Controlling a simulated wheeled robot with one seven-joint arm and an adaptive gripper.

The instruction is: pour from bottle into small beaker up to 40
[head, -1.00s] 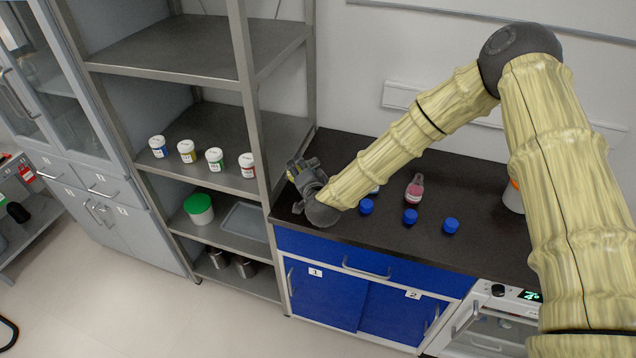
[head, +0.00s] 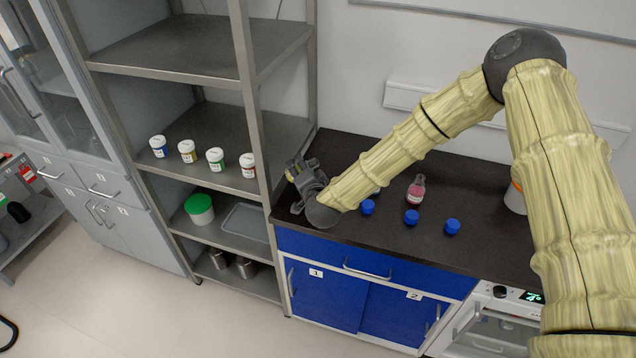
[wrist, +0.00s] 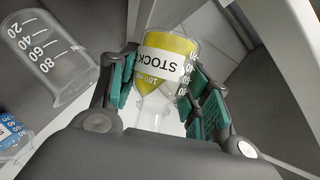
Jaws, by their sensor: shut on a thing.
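My gripper (head: 303,180) is at the left end of the dark counter, by the shelf post. In the wrist view my gripper (wrist: 165,72) is shut on a clear bottle (wrist: 172,50) with yellow liquid and a white STOCK label. The label reads upside down in this view, and the clear neck points to the lower edge. A clear beaker (wrist: 55,62) with marks from 20 to 80 is left of the bottle, apart from it; I see no clear liquid level in it. My gripper and arm hide the bottle and beaker in the head view.
A blue-labelled vessel (wrist: 12,135) is at the wrist view's lower left. The shelf unit (head: 255,110) stands close left of my gripper.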

